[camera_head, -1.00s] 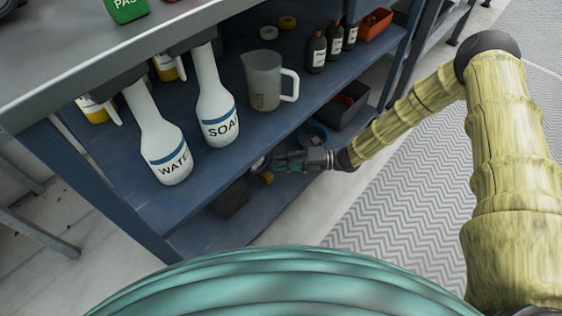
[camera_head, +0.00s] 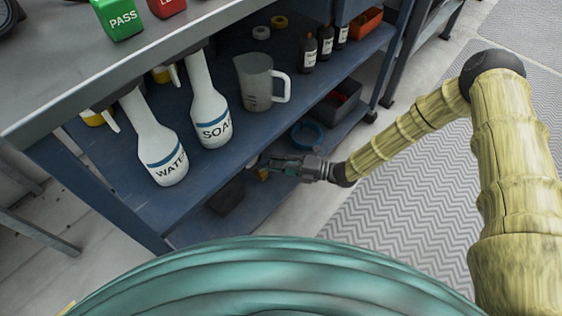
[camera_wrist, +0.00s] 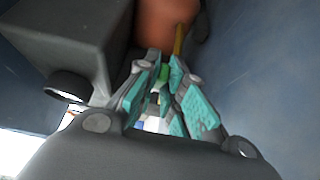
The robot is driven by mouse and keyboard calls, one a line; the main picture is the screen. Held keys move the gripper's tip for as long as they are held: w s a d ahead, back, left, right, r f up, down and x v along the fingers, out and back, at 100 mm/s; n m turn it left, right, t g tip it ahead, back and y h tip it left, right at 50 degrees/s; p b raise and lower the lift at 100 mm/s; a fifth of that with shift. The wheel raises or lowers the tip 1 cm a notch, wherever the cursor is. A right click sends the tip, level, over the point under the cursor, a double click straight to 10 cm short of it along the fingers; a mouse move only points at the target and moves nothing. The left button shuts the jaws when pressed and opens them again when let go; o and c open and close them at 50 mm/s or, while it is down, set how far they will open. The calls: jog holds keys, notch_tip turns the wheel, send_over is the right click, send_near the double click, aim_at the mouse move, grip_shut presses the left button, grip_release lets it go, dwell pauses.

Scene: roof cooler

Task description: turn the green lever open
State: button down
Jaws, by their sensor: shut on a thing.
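My gripper (camera_head: 258,162) reaches in over the lower shelf of the blue rack, under the shelf with the bottles. In the wrist view my gripper (camera_wrist: 167,75) has its teal-padded fingers close together around a small green piece (camera_wrist: 163,73), which looks like the green lever. Most of the lever is hidden between the fingers, so its angle cannot be told. A rounded orange-brown body (camera_wrist: 163,22) lies just beyond the fingertips, with a thin yellow strip (camera_wrist: 179,40) on it.
A dark grey box (camera_wrist: 65,45) stands close to the left of my fingers, and a blue panel (camera_wrist: 255,70) is on the right. The blue shelf (camera_head: 215,165) above holds a WATER bottle (camera_head: 160,150), a SOAP bottle (camera_head: 208,105) and a jug (camera_head: 256,85).

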jog(key=c, duration=1.5)
grip_release()
jog(key=d, duration=0.8)
jog(key=s+d, duration=0.1)
jog(key=d, duration=0.3)
jog(key=shift+s, duration=0.1)
jog(key=shift+c, duration=0.6)
